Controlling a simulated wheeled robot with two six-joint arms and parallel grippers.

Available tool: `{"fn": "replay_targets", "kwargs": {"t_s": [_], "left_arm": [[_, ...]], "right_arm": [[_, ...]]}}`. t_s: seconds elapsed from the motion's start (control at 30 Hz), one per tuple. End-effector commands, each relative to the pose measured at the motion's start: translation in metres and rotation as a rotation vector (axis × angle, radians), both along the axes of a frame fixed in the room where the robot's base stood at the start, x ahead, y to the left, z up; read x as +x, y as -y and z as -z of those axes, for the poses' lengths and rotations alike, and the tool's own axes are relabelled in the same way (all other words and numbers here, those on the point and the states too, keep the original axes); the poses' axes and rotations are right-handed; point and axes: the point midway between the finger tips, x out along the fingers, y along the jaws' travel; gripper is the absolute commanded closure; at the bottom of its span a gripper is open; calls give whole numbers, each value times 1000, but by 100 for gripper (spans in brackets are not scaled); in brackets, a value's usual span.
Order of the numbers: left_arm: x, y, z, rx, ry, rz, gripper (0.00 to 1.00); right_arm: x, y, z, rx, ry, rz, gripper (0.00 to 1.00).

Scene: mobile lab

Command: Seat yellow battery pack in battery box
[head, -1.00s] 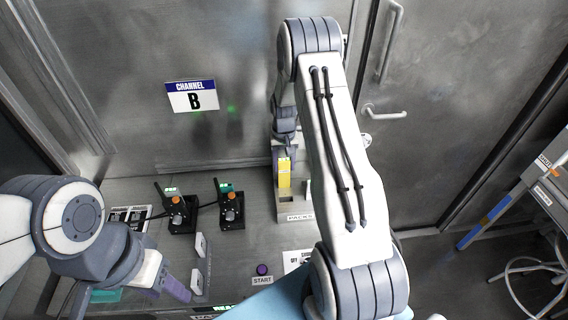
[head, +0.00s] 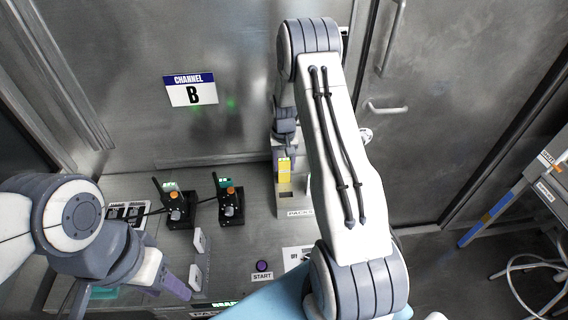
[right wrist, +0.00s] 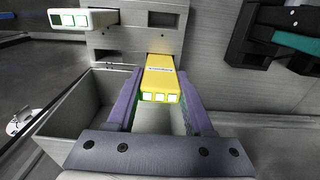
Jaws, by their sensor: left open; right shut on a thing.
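The yellow battery pack (head: 284,171) is upright between the fingers of my right gripper (head: 286,155), at the back of the bench. In the right wrist view, the purple fingers of that gripper (right wrist: 160,108) are shut on the pack (right wrist: 159,78), with three lit squares on its near end. Its far end is at a grey slotted block (right wrist: 125,38), labelled PACKS in the head view; how deep it sits there I cannot tell. My left gripper (head: 176,288) is open and empty above the bench at the lower left.
A white pack (right wrist: 84,18) juts from the block beside the yellow one. An open-topped grey box (right wrist: 63,133) lies by my right gripper. Two black holders with handsets (head: 178,208) (head: 229,203) stand left of the block. A purple START button (head: 262,266) is in front.

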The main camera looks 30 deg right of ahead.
Motion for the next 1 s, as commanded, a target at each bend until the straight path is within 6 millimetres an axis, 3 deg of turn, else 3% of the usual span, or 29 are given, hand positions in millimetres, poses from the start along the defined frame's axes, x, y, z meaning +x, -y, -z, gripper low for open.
{"fn": "replay_targets", "kwargs": {"t_s": [0.77, 0.8, 0.87, 1.0], "left_arm": [[0, 0, 15, 0, 0, 0, 50], [0, 0, 14, 0, 0, 0, 50], [0, 0, 13, 0, 0, 0, 50], [0, 0, 13, 0, 0, 0, 50]], "right_arm": [[0, 0, 20, 0, 0, 0, 100], [0, 0, 19, 0, 1, 0, 37], [0, 0, 19, 0, 1, 0, 14], [0, 0, 19, 0, 0, 0, 13]]}}
